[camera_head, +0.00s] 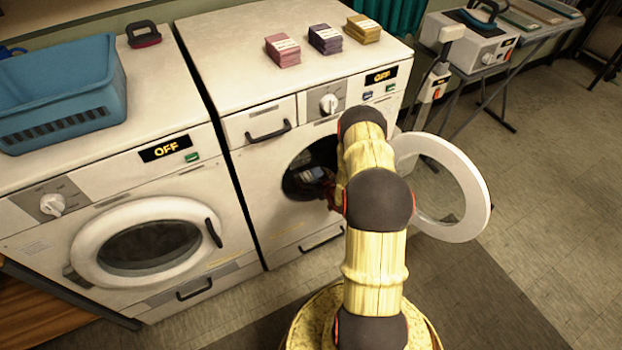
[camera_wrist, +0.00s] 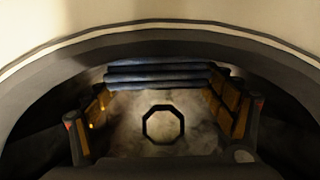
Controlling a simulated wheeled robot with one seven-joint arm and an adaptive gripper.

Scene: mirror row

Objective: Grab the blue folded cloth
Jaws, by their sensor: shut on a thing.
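The blue folded cloth (camera_wrist: 158,73) shows as a layered blue-grey stack across the far end of my gripper in the wrist view. My gripper (camera_wrist: 160,88) is shut on it, with one finger at each side. In the head view, a small part of the blue cloth (camera_head: 311,174) shows inside the dark drum opening of the right washing machine (camera_head: 232,95). My gripper is at that opening, mostly hidden behind my arm. The machine's round door (camera_head: 478,190) stands open to the right of my arm.
The left machine's door (camera_head: 90,238) is shut; a blue basket (camera_head: 62,112) sits on top. The opening's rim (camera_wrist: 160,37) arches close over my gripper.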

